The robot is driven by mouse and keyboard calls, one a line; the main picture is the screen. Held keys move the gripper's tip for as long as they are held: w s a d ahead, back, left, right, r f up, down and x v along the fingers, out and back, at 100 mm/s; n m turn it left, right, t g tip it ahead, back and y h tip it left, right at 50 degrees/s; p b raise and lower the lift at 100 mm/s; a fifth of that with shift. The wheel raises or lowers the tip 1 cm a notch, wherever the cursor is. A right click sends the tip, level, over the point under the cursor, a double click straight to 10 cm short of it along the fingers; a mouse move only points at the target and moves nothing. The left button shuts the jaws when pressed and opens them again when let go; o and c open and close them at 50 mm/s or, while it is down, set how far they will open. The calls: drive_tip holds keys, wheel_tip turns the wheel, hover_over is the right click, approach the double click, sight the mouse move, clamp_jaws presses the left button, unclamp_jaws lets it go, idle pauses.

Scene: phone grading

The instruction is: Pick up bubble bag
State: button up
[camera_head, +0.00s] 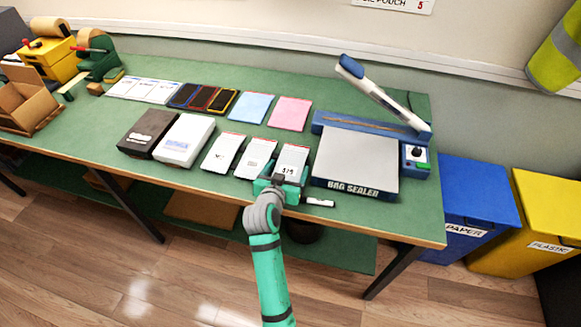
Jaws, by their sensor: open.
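My gripper (283,183) is open at the front edge of the green table, over the lower end of a pale bag with a dark mark (292,158). I cannot tell whether it touches this bag. Two similar pale bags with red top edges lie to its left, a middle one (256,158) and a left one (222,154). Behind them lie a flat blue bag (251,107) and a flat pink bag (291,113). No readable label tells which of these is the bubble bag.
The bag sealer (357,160) stands close right of my gripper with its arm raised. A white box (183,140) and a dark box (147,134) stand left. A small white-and-black item (319,203) lies at the front edge. Blue (475,195) and yellow (545,215) bins stand right.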

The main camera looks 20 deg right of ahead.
drive_tip(key=shift+w+d+f, duration=0.15)
drive_tip(key=shift+w, duration=0.2)
drive_tip(key=shift+s, duration=0.1)
drive_tip(key=c, duration=1)
drive_tip(key=shift+o, duration=0.2)
drive_tip(key=shift+r, duration=0.75)
drive_tip(key=s+r, duration=0.1)
drive_tip(key=r, duration=0.1)
drive_tip(key=s+d+r, duration=0.1)
drive_tip(key=r, duration=0.1)
drive_tip(key=s+d+r, duration=0.1)
drive_tip(key=r, duration=0.2)
drive_tip(key=shift+s+d, duration=0.2)
drive_tip(key=shift+s, duration=0.1)
drive_tip(key=s+d+r, duration=0.4)
drive_tip(key=s+d, duration=0.1)
drive_tip(key=s, duration=0.3)
drive_tip(key=shift+r, duration=0.3)
